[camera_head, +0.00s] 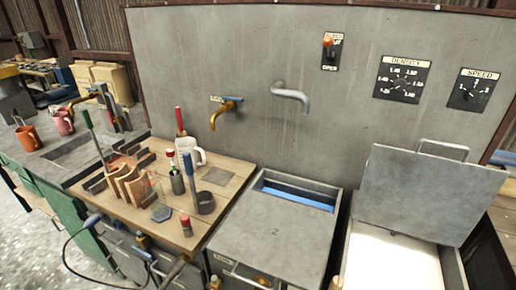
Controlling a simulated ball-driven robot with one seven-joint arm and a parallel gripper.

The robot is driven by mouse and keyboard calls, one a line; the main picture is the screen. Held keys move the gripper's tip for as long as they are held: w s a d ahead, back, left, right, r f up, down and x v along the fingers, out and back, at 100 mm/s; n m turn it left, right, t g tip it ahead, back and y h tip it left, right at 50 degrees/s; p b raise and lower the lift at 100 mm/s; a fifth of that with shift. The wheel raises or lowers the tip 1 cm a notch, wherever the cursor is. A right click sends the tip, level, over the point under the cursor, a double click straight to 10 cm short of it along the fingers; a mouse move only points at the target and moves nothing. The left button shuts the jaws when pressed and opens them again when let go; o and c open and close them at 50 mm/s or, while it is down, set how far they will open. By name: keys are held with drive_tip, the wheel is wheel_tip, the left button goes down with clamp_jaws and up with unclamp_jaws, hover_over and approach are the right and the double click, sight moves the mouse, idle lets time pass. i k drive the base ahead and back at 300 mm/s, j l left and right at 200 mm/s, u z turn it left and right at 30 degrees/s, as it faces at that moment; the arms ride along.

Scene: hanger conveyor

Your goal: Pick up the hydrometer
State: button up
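No thing in the head view can be named as the hydrometer with certainty. A slim upright piece with a red and white top (170,156) stands among the tools on the wooden board, close to a dark cylinder (177,183); it is too small to identify. A taller red-handled tool (180,121) rises behind it. A small red-capped jar (187,229) stands at the board's front edge. My gripper cannot be made out in the view.
A cable loops at front left.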

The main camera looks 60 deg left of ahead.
sight(170, 153)
drive_tip(key=u, duration=2.05)
drive_tip(key=z, duration=1.35)
drive_tip(key=u, duration=1.35)
drive_tip(key=i+j, duration=0.2)
drive_tip(key=j, duration=0.15)
drive_tip(key=i+j, duration=0.15)
drive_tip(key=j, duration=0.25)
drive_tip(key=i+j+u, duration=0.1)
drive_tip(key=j, duration=0.25)
drive_tip(key=i, duration=0.1)
